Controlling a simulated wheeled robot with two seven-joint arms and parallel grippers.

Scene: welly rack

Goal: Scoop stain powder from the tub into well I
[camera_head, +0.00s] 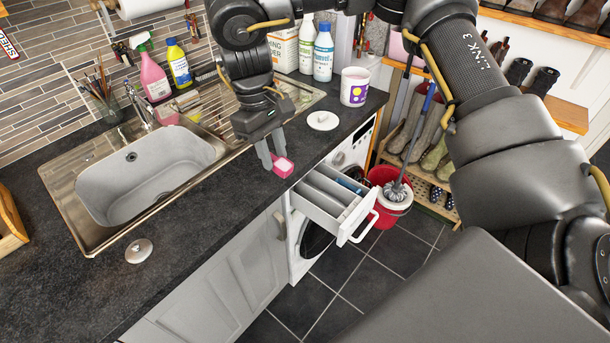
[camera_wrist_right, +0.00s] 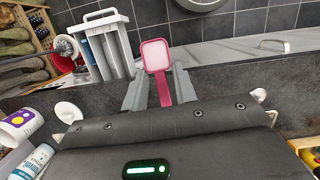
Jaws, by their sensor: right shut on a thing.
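My right gripper (camera_head: 271,158) is shut on a pink scoop (camera_head: 283,168), above the counter's front edge and left of the open drawer. In the right wrist view the scoop (camera_wrist_right: 155,56) is gripped by its handle, and its bowl shows a pale inside that looks like powder. The open detergent drawer (camera_head: 319,207) is white with long compartments, one with a blue part; I cannot read the well marks. It also shows in the right wrist view (camera_wrist_right: 97,23). The white tub (camera_head: 354,91) with a purple label stands open on the counter. My left gripper is out of view.
A white lid (camera_head: 322,121) lies on the counter near the tub. Several bottles stand behind, beside the sink (camera_head: 150,175). A red mop bucket (camera_head: 385,176) stands on the floor right of the drawer. The counter's front left is mostly clear.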

